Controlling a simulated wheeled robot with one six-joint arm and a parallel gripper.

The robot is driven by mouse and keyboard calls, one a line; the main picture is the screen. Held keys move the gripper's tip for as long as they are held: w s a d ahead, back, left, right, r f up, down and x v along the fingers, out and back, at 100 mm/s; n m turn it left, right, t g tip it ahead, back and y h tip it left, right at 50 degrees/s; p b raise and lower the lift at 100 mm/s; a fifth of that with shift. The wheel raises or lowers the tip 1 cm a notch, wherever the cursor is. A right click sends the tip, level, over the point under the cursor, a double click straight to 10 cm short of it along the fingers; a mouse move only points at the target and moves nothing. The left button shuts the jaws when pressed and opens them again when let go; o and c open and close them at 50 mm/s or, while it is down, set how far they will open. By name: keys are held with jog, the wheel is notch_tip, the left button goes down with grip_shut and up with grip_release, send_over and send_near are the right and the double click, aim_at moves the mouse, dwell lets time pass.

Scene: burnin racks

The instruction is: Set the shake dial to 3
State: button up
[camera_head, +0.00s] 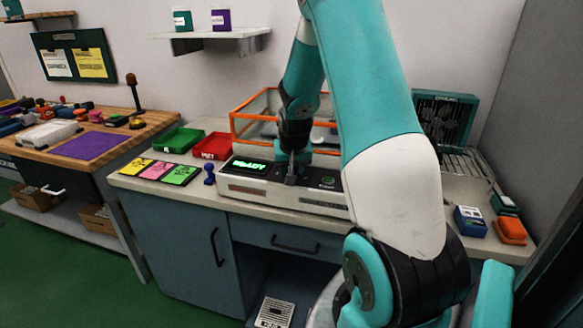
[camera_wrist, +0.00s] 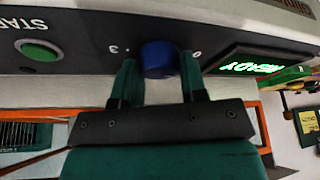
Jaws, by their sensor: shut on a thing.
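The console (camera_head: 247,197) with the shake dial stands on the counter. Its green display (camera_head: 249,166) reads READY in the head view and shows upside down in the wrist view (camera_wrist: 258,67). The blue dial (camera_wrist: 158,56) sits on the console's dark panel, with a "3" to its left and what looks like a "0" to its right. My gripper (camera_wrist: 158,72) has a finger on each side of the dial and is shut on it. In the head view my gripper (camera_head: 291,178) hides the dial. I cannot see a pointer mark on the dial.
A green START button (camera_wrist: 38,52) is on the panel beside the dial. An orange-framed clear box (camera_head: 240,127) stands behind the console. Green (camera_head: 178,140) and red (camera_head: 212,146) trays and a blue stamp-like object (camera_head: 209,175) are to the left.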

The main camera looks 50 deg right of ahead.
jog(key=m+g, duration=0.1)
jog(key=m, duration=0.2)
jog(key=m+g+h, duration=0.1)
jog(key=m, duration=0.2)
jog(key=shift+w+m, duration=0.1)
jog(key=shift+m, duration=0.2)
jog(key=m+g, duration=0.1)
jog(key=m, duration=0.2)
jog(key=m+g, duration=0.1)
jog(key=m, duration=0.2)
jog(key=shift+g+b, duration=0.35)
jog(key=shift+g, duration=0.05)
jog(key=o, duration=0.9)
jog(key=v, duration=1.7)
jog(key=shift+a, duration=0.15)
jog(key=shift+w+r, duration=0.1)
jog(key=shift+r, duration=0.05)
